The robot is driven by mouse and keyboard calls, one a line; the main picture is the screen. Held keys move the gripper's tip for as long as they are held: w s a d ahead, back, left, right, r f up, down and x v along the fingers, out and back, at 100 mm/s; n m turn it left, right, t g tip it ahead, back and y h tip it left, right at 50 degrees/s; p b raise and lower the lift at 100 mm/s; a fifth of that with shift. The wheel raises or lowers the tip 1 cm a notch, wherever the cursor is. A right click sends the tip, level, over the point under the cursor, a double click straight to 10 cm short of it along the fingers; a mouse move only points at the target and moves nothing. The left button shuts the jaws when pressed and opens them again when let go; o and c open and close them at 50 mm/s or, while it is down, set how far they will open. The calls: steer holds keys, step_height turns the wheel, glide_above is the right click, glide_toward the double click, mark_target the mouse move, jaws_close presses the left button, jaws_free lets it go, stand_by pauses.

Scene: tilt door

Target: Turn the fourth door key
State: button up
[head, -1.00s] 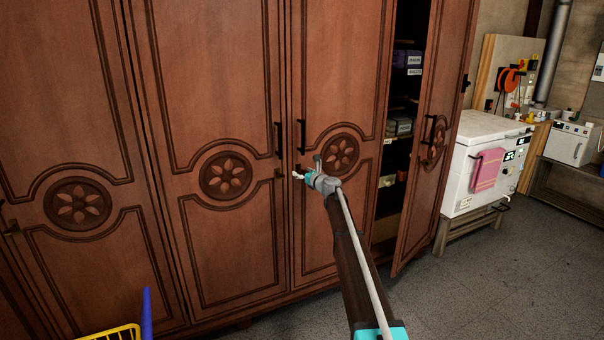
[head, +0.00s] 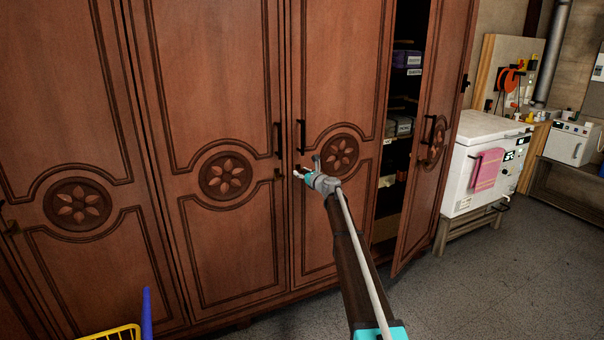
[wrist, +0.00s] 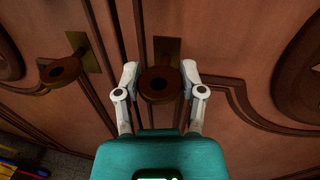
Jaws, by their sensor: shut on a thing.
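A brown round-headed key (wrist: 159,86) sits in front of a brass plate (wrist: 167,50) on a closed wooden door (head: 345,80). My gripper (wrist: 159,73) is shut on this key, with one pale finger on each side of its head. In the head view my gripper (head: 301,172) is at the left edge of that door, below its dark handle (head: 300,136); the key is too small to make out there. A second brown key (wrist: 60,70) with its own brass plate (wrist: 84,50) is on the neighbouring door to the left, apart from my gripper.
To the right, another wardrobe door (head: 437,100) stands open, showing shelves with boxes. A white chest (head: 480,165) with a pink towel stands beyond it. A yellow basket (head: 115,334) is at the lower left. The grey floor (head: 480,290) at the right is clear.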

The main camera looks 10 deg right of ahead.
steer(key=shift+w, duration=0.1)
steer(key=n+p, duration=0.1)
steer(key=n, duration=0.2)
steer(key=shift+r+n+g, duration=0.1)
steer(key=shift+n+g, duration=0.2)
steer(key=shift+n, duration=0.1)
steer(key=n+h+p, duration=0.1)
steer(key=n, duration=0.3)
steer(key=n+h, duration=0.1)
steer(key=n, duration=0.2)
steer(key=shift+n+p, duration=0.4)
steer(key=n+h, duration=0.1)
steer(key=n, duration=0.2)
steer(key=shift+n, duration=0.3)
steer(key=o, duration=1.2)
steer(key=shift+f, duration=0.2)
steer(key=shift+c, duration=0.2)
